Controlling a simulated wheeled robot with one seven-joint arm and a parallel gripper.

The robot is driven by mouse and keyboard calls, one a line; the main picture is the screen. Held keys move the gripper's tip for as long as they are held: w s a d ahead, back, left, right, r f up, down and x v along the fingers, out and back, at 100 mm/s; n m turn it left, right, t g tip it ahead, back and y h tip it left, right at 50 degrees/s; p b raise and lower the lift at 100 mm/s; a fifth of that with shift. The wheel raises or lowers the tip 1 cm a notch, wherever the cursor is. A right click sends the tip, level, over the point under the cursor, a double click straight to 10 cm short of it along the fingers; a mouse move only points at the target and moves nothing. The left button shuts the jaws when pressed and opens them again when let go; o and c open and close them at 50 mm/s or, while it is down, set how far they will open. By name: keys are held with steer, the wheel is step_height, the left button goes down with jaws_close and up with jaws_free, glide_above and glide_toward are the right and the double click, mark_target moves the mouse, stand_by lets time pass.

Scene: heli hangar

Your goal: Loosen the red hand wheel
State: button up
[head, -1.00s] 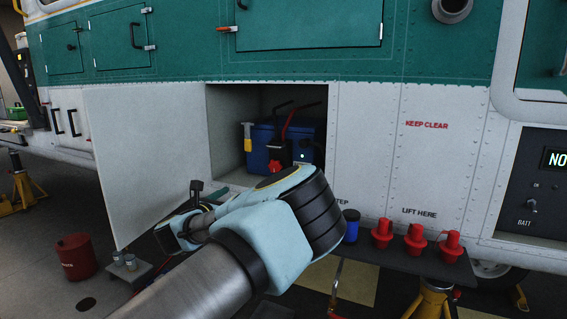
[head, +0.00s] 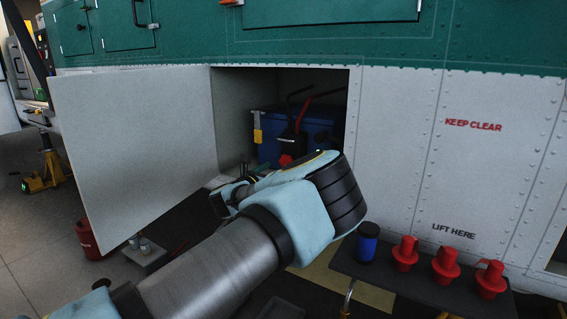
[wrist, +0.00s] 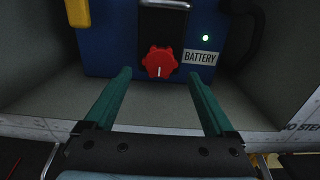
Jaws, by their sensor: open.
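The red hand wheel (wrist: 160,62) is a small lobed knob with a white mark, on a black plate on the front of the blue battery (wrist: 105,50). In the head view the red hand wheel (head: 286,160) shows just above my arm, inside the open bay. My gripper (wrist: 160,78) is open, its two green fingers apart and pointing at the battery. The wheel appears between and beyond the fingertips, with nothing held. In the head view my arm's wrist hides most of the gripper, with only a bit of green showing.
The bay door (head: 135,150) stands open on the left. A bench (head: 420,290) at right holds a blue can (head: 367,241) and several red plugs (head: 445,263). The bay floor (wrist: 70,105) before the battery is clear.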

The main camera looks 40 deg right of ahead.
mark_target(285, 163)
steer(key=shift+p+x, duration=0.4)
steer(key=shift+x, duration=1.95)
steer(key=c, duration=1.4)
